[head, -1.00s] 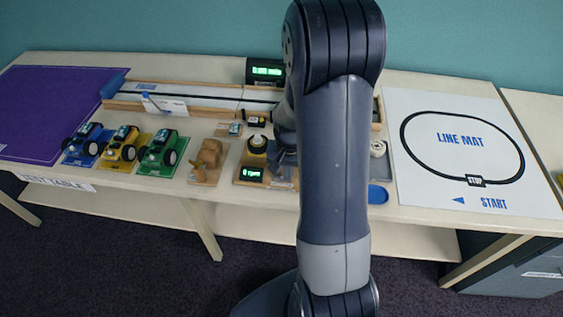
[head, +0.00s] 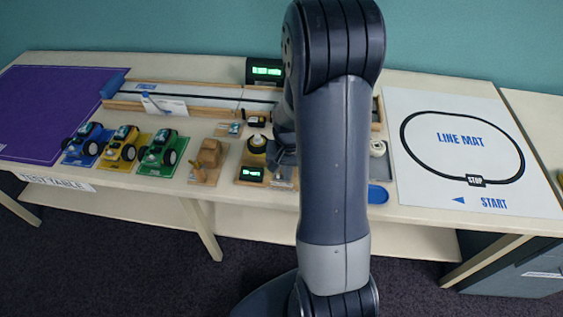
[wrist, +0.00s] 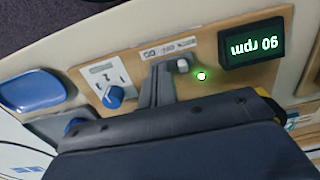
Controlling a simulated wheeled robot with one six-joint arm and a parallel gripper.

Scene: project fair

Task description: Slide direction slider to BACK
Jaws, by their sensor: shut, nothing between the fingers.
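The control panel (wrist: 135,62) is a wooden board, seen upside down in the wrist view. The direction slider's small pale knob (wrist: 183,66) stands beside a label strip whose lettering I cannot read. My gripper (wrist: 161,70) is shut and empty, with its fingertips just left of the knob; I cannot tell whether they touch it. A green light (wrist: 201,76) glows right of the knob. The dark display (wrist: 252,44) shows green text like "90 rpm". In the head view my arm hides most of the panel; its display (head: 252,174) shows at the front.
A blue-pointer dial (wrist: 115,97) on a white plate and a blue oval tray (wrist: 32,90) lie left of my fingers in the wrist view. In the head view, several toy cars (head: 122,147) stand left of the panel; a line mat (head: 460,105) lies right.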

